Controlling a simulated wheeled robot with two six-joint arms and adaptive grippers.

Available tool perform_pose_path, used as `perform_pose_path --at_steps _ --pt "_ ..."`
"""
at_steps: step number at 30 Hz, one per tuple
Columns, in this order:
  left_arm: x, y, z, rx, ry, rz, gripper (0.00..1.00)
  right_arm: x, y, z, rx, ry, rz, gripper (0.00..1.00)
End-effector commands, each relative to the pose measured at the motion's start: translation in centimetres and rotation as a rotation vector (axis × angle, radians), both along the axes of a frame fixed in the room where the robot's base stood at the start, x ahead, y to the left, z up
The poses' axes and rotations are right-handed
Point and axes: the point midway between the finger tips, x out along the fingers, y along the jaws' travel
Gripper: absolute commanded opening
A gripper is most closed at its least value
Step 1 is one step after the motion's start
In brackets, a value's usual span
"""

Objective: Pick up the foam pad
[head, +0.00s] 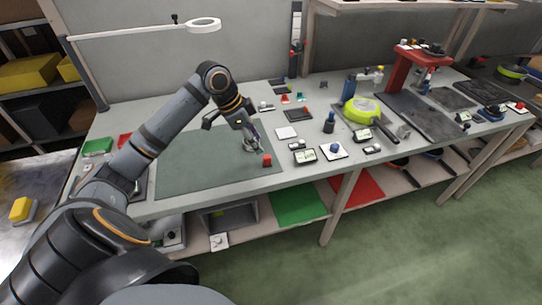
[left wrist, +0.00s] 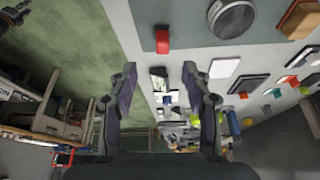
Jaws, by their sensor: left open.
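A flat white square pad (head: 287,132) lies on the workbench just right of the green mat; I take it for the foam pad, though I cannot be sure. It also shows in the left wrist view (left wrist: 224,68), to the right of the fingers. My left gripper (head: 251,142) is above the mat's right end, to the left of the pad and apart from it. In the left wrist view the two fingers (left wrist: 160,72) are spread with nothing between them. My right gripper is not in view.
A small red block (head: 266,160) stands at the mat's front right corner, close to my left gripper. Small trays and parts (head: 305,155) crowd the bench right of the pad. The green mat (head: 190,160) is mostly clear.

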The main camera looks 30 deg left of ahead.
Motion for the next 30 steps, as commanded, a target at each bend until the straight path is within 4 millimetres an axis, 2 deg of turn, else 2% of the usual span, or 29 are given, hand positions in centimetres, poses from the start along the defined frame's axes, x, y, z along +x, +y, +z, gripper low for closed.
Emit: perform_pose_path --at_steps 1,3,6,8,12,15,17,21,25,29,30 --pt "0.2 -0.5 -1.0 -0.008 0.002 -0.001 0.49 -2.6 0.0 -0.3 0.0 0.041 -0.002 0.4" --pt "0.6 -0.8 -2.2 -0.007 0.003 0.0 0.49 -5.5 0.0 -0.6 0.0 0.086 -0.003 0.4" --pt "0.9 -1.1 -3.3 -0.005 0.002 -0.001 0.49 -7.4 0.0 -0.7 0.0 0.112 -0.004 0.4" --pt "1.0 -1.1 -3.6 -0.002 0.002 0.0 0.49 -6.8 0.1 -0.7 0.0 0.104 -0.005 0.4" --pt "1.1 -1.2 -4.0 -0.002 0.003 0.001 0.49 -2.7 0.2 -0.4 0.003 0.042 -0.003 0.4" --pt "1.6 -1.6 -5.4 -0.007 0.004 0.0 0.49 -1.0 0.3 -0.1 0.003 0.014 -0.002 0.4" --pt "1.9 -1.8 -6.4 -0.006 0.004 0.001 0.49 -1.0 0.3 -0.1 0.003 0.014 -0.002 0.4" --pt "2.5 -2.2 -8.2 -0.003 0.002 0.001 0.49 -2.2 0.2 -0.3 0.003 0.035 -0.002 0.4" --pt "2.6 -2.3 -8.5 -0.001 0.001 0.001 0.49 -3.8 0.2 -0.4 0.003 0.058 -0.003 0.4" --pt "2.6 -2.3 -8.5 0.0 0.002 0.001 0.49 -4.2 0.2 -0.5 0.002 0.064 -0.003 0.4" --pt "2.6 -2.3 -8.5 0.0 0.002 0.001 0.44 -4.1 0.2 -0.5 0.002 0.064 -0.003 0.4"
